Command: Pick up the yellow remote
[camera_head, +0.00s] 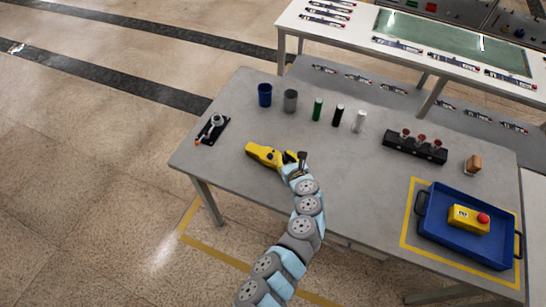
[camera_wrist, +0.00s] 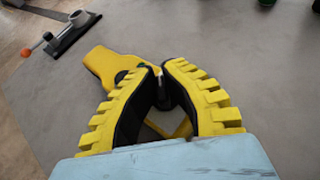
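The yellow remote (camera_head: 263,153) lies on the left part of the grey table in the head view. In the wrist view the yellow remote (camera_wrist: 108,65) runs from the upper left under my fingers, and they hide part of it. My gripper (camera_head: 290,158) is right at its right end. In the wrist view my gripper's yellow-and-black fingers (camera_wrist: 164,69) lean together, with their tips nearly meeting over the remote. Dark, pale and yellow parts show between them. I cannot tell whether the fingers clasp the remote.
A blue tray (camera_head: 432,235) holding a yellow box with a red button (camera_head: 468,219) stands at the right. Several cylinders, including a blue cup (camera_head: 265,95), line the back. A black device (camera_head: 212,129) is at the left. A black block (camera_head: 415,147) stands right of centre.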

